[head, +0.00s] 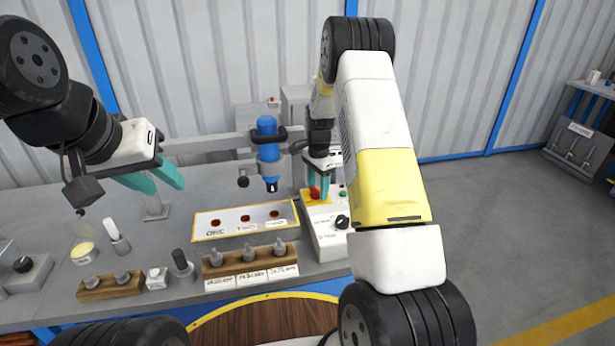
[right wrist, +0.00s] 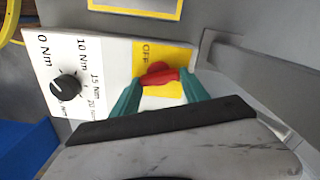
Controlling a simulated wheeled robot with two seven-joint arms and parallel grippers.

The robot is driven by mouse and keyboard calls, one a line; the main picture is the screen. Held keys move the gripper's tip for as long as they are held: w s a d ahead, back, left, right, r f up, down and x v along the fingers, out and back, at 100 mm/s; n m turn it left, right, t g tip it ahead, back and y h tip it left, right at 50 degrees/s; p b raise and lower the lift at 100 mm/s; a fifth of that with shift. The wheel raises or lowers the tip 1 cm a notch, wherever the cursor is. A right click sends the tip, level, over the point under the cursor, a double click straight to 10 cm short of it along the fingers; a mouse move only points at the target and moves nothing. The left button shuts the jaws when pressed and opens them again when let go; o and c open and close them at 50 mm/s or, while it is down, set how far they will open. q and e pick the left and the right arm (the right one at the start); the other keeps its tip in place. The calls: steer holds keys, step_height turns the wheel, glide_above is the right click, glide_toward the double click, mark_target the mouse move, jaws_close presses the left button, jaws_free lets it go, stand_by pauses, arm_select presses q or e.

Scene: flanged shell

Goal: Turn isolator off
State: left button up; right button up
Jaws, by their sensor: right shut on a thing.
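The isolator is a red rotary handle (right wrist: 157,76) on a yellow plate (right wrist: 149,52) whose visible lettering looks like "OFF". It sits on a white control box (head: 325,240) on the bench, where the red handle (head: 314,193) also shows in the head view. My right gripper (head: 320,188) reaches down over it. In the right wrist view its teal fingers (right wrist: 160,90) are shut on the red handle, one at each end. My left gripper (head: 155,179) is empty, its teal fingers apart, above the left part of the bench.
The control box also has a black torque dial (right wrist: 66,87) and a green button (head: 343,194). A blue tool (head: 268,152) stands upright left of my right gripper. A yellow-edged panel (head: 243,220) and wooden racks of sockets (head: 250,258) occupy the bench front.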

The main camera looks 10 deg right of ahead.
mark_target(316, 189)
steer(key=n, duration=0.7)
steer(key=shift+w+a, duration=0.1)
steer(key=shift+w, duration=0.1)
steer(key=n, duration=0.6)
steer(key=shift+a+n, duration=0.1)
steer(key=shift+n, duration=0.3)
steer(key=shift+r, duration=0.1)
steer(key=o, duration=1.4)
step_height(316, 189, up, 8)
steer(key=shift+f, duration=0.15)
